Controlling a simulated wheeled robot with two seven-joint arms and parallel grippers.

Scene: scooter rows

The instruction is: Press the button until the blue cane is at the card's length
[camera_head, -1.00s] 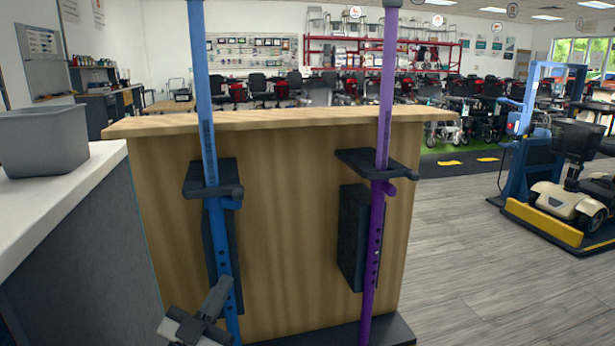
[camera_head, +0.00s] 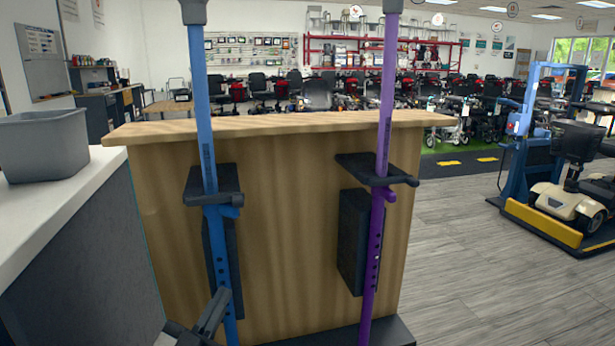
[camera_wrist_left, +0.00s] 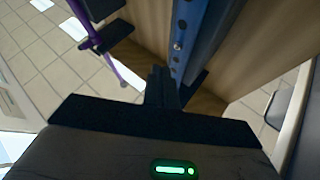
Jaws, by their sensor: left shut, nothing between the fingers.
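The blue cane (camera_head: 205,130) stands upright in a black bracket on the wooden panel, its grey top part cut by the picture's upper edge. A row of holes runs down its lower tube. My left gripper (camera_head: 221,296) is shut and empty beside this lower tube. In the left wrist view, the closed fingers (camera_wrist_left: 162,82) lie close against the blue cane (camera_wrist_left: 192,35); whether they touch I cannot tell. Small round spots show on the tube, but I cannot tell which is the button. I cannot make out the card. My right gripper is out of view.
A purple cane (camera_head: 386,110) stands in a like bracket to the right. The wooden panel (camera_head: 290,220) is close behind both canes. A grey bin (camera_head: 45,145) sits on a white counter at the left. Open floor (camera_head: 470,250) lies to the right, before a scooter (camera_head: 565,200).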

